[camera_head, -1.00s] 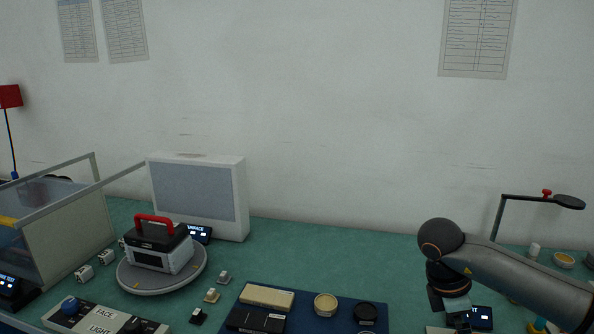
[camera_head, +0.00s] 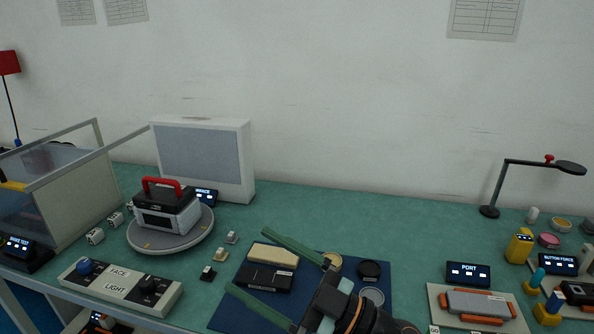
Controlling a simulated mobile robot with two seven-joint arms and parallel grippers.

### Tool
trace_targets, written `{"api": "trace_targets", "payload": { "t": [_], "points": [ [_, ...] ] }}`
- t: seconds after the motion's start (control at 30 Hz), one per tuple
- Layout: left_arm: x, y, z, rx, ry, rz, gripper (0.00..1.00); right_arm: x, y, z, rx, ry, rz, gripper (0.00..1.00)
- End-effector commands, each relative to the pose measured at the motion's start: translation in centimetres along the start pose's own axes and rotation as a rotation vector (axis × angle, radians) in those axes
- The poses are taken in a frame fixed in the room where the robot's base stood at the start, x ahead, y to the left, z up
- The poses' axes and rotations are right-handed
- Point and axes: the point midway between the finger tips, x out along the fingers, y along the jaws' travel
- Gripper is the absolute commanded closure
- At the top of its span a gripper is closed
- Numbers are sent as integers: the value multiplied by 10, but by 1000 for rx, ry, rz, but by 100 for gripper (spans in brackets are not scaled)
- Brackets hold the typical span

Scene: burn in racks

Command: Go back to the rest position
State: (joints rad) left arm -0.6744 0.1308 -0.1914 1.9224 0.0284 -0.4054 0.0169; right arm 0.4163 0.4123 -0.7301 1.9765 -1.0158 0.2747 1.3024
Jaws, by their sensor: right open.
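My right gripper (camera_head: 262,268) reaches in from the bottom of the head view, over the dark blue mat (camera_head: 228,316). Its two long green fingers are spread wide and point left. Nothing is held between them; a black box (camera_head: 265,278) and a cream block (camera_head: 273,253) on the mat show between and behind the fingers. The wrist hides part of the mat and part of a round cream tin (camera_head: 332,261). My left gripper is not in view.
A device with a red handle (camera_head: 166,207) stands on a round turntable (camera_head: 150,240). A FACE/LIGHT control box (camera_head: 120,287) lies at front left. A clear-walled bin (camera_head: 70,205) is at far left. A PORT display (camera_head: 468,274) and grey fixture (camera_head: 478,304) are at right.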

Motion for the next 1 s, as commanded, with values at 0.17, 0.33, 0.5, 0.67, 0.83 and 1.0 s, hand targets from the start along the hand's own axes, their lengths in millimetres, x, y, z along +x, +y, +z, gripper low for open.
{"api": "trace_targets", "payload": {
  "t": [0.17, 0.33, 0.5, 0.67, 0.83, 1.0],
  "points": [
    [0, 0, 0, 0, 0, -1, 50, -50, 66, 18, 82, -105, 486, 0],
    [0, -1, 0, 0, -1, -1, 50, -137, 90, 71, 191, -410, 838, 0],
    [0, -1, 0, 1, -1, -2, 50, -237, 54, 125, 345, -836, 1010, 0],
    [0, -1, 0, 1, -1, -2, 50, -306, -6, 148, 485, -1180, 998, 0],
    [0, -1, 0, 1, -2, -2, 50, -349, -60, 150, 599, -1417, 917, 0],
    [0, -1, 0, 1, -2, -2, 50, -379, -108, 142, 703, -1595, 806, 0]
  ]
}}
